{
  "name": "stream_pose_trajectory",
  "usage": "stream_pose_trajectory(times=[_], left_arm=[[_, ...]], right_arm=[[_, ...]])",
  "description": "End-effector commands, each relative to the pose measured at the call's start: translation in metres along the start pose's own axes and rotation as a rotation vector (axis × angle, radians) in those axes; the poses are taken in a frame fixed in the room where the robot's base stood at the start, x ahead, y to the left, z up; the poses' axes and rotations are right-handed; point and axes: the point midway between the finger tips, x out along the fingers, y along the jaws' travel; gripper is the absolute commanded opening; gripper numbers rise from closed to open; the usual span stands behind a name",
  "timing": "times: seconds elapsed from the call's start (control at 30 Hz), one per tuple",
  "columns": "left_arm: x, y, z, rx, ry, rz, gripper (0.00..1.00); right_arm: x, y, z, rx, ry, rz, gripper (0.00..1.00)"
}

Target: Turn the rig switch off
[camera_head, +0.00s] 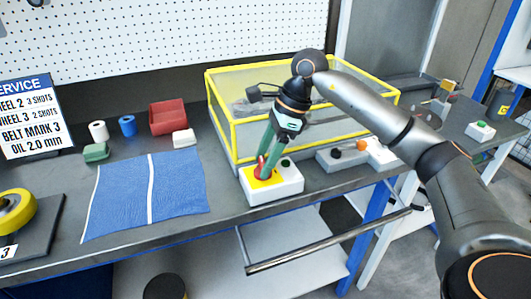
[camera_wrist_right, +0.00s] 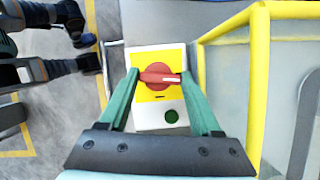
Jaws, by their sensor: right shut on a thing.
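The rig switch is a white box (camera_head: 287,187) with a yellow plate, a red rotary handle (camera_head: 261,169) and a round green button (camera_head: 285,163). It sits at the front edge of the bench. My right gripper (camera_head: 265,166) comes down on it from above, with green fingers. In the right wrist view the red handle (camera_wrist_right: 160,77) lies crosswise in the picture, between the two fingertips. The gripper is shut on this handle. The green button (camera_wrist_right: 171,117) shows below it, clear of the fingers. My left gripper is not in view.
A yellow-framed clear enclosure (camera_head: 226,137) stands right behind the switch. A blue cloth (camera_head: 125,195) lies to the left, with a red bin (camera_head: 167,117) and small blocks behind it. A grey box with an orange knob (camera_head: 361,145) is to the right. A rail (camera_head: 330,241) runs below the bench front.

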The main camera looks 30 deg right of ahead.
Motion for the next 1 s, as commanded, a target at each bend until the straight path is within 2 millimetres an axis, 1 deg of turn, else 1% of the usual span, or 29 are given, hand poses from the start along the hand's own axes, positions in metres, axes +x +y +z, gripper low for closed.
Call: stream_pose_trajectory(times=[0.13,0.4,0.93,0.97,1.0], left_arm=[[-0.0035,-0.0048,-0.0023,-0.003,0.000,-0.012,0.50],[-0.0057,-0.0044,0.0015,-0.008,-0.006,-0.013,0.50],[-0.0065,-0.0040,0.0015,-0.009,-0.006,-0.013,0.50],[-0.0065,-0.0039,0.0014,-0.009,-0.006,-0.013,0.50],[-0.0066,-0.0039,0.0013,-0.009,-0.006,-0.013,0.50]], right_arm=[[-0.0021,-0.0011,0.0012,-0.078,-0.001,0.030,0.09],[-0.0012,-0.0017,0.0010,-0.160,0.000,0.062,0.09],[-0.0008,-0.0018,0.0007,-0.180,0.001,0.069,0.09],[-0.0008,-0.0018,0.0007,-0.179,0.001,0.069,0.68],[-0.0008,-0.0017,0.0007,-0.179,0.001,0.069,0.73]])
